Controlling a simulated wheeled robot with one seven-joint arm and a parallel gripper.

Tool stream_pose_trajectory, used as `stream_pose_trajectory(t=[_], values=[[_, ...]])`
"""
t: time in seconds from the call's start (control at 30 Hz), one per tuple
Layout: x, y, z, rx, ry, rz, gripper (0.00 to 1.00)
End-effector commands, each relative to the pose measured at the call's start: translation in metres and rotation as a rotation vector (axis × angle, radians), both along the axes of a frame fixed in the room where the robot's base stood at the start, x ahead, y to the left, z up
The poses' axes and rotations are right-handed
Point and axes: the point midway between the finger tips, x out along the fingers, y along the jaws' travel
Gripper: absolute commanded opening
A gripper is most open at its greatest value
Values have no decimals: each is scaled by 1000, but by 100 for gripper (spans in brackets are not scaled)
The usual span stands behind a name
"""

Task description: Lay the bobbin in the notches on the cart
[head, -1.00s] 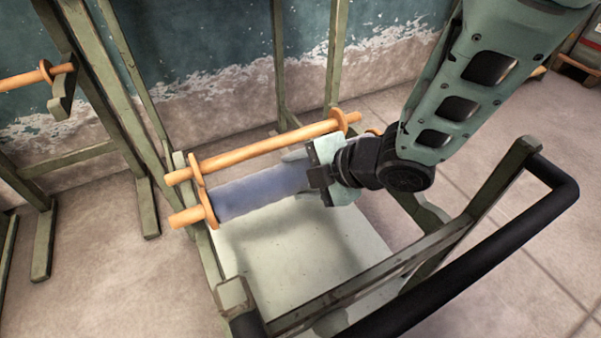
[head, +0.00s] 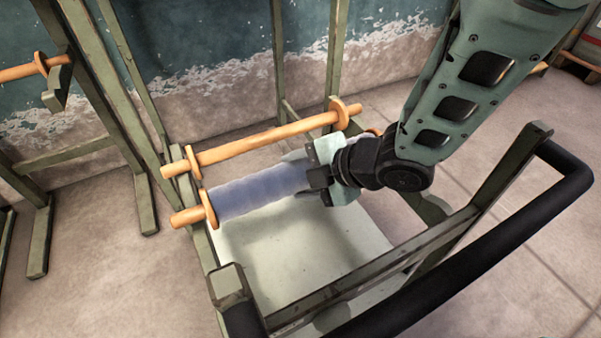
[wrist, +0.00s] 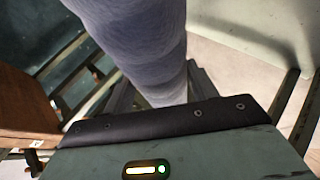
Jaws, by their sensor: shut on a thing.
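The bobbin (head: 258,190) has a bluish wrapped body, an orange flange and an orange rod end at its left. My gripper (head: 303,172) is shut on the right part of its body and hides its right end, though a bit of orange shows past my wrist. The bobbin lies roughly level above the pale deck of the cart (head: 290,250). In the wrist view the wrapped bobbin (wrist: 140,45) runs up from my gripper (wrist: 165,115). I cannot make out the notches, or whether the bobbin's left rod end touches the cart's left side.
A bare orange bobbin (head: 265,143) lies behind the held one, close and nearly parallel. Another orange rod (head: 20,72) sits on a green rack at the left. The cart's black handle (head: 470,270) spans the front right. Open floor (head: 100,280) lies at the left front.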

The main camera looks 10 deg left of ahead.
Motion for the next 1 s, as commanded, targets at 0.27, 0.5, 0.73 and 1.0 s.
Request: stream_pose_trajectory(t=[0.27, 0.5, 0.73, 1.0], values=[[0, 0, 1, 2, -1, 0, 20], [0, 0, -4, 2, -1, 0, 20], [0, 0, -8, 2, -1, 0, 20], [0, 0, -8, 2, -1, 0, 20]])
